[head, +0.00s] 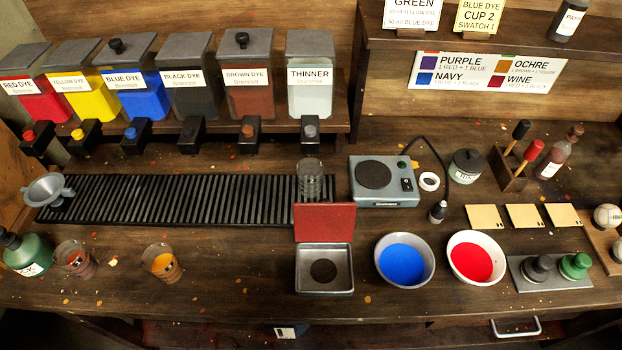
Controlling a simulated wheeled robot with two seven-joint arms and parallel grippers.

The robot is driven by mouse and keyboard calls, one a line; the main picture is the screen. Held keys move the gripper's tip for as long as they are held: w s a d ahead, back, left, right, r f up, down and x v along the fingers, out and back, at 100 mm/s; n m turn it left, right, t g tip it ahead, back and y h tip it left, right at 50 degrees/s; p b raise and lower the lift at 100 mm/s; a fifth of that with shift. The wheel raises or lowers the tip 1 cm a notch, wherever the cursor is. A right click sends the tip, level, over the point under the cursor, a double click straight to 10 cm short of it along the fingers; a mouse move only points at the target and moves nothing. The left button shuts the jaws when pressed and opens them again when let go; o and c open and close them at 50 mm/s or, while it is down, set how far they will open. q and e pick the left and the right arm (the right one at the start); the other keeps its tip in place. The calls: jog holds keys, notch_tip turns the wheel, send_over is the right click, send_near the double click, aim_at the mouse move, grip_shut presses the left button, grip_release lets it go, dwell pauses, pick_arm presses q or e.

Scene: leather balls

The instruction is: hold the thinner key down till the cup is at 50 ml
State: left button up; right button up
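The thinner dispenser (311,100) is the rightmost tank on the back shelf, with pale clear liquid inside. Its key (310,131) is a grey knob on the black tap block below it. A clear cup (311,180) stands upright at the right end of the slatted drip rack (180,198), under and in front of the thinner tap. I cannot make out a liquid level or the 50 ml mark in it. No stream shows at the tap. Neither of my grippers is in view, and nothing touches the key or the cup.
A red board (323,223) and metal tray (324,284) lie in front of the cup. A hot plate (385,182) is close on its right. Blue (402,262) and red (474,258) bowls stand nearer. Two used cups (75,259) (161,262) stand front left.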

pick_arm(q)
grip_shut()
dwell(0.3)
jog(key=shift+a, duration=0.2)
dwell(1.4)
